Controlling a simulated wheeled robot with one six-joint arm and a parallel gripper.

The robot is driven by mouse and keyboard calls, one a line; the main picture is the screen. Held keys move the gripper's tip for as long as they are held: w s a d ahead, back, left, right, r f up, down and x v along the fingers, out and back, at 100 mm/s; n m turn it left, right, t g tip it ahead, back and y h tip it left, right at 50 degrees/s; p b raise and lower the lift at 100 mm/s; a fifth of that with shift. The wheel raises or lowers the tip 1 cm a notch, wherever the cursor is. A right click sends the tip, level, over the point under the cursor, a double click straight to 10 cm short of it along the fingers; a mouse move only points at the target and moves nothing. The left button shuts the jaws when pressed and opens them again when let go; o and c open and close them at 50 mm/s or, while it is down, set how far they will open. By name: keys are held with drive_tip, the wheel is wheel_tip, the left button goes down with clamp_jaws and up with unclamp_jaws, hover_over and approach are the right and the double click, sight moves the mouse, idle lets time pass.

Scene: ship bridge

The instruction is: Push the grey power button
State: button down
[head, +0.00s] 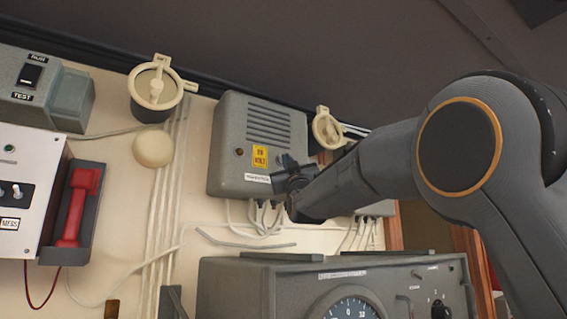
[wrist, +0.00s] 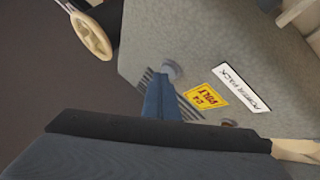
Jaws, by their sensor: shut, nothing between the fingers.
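The grey power pack box (head: 228,150) is mounted on the cream wall panel, with vents, a yellow volt label and a white label. It fills much of the wrist view (wrist: 200,45), which shows it tilted. A small round grey button (wrist: 173,69) stands out from its face in the wrist view. In the head view my gripper (head: 283,165) covers the box's lower right, and I cannot make out the grey button there. My gripper (wrist: 164,76) is shut and empty, its fingertips right beside the button in the wrist view. Whether they touch is unclear.
Round cream fittings (head: 157,88) (head: 327,128) flank the box. Cables (head: 262,218) hang below it, above a grey gauge unit (head: 235,285). A red handset (head: 80,205) is at left.

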drive_tip(key=shift+s+d, duration=0.15)
drive_tip(key=shift+s, duration=0.05)
drive_tip(key=s+d+b, duration=0.3)
drive_tip(key=s+b, duration=0.2)
drive_tip(key=b, duration=0.1)
drive_tip(key=shift+d, duration=0.2)
idle(0.3)
idle(0.4)
